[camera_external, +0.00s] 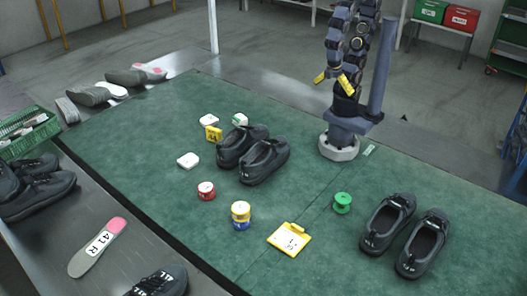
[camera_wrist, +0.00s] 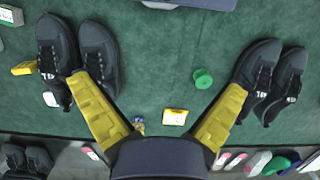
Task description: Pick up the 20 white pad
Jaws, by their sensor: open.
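Small white pads lie on the green mat in the external view: one (camera_external: 188,160) left of the middle shoes, one (camera_external: 208,120) behind the yellow block, and a white piece with a green mark (camera_external: 240,119) beside it. No 20 is readable on any of them. In the wrist view a white pad (camera_wrist: 50,99) lies by the left pair of shoes, partly hidden by them. My gripper (camera_external: 333,80) is open and empty, high above the back of the mat. Its yellow fingers are spread wide in the wrist view (camera_wrist: 156,82).
Black shoes stand in pairs mid-mat (camera_external: 253,150) and right (camera_external: 405,235). A yellow block (camera_external: 213,134), red spool (camera_external: 206,191), yellow-blue spools (camera_external: 240,214), green spool (camera_external: 342,202) and yellow-edged card (camera_external: 289,240) lie around. A grey bench (camera_external: 130,225) runs along the front left.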

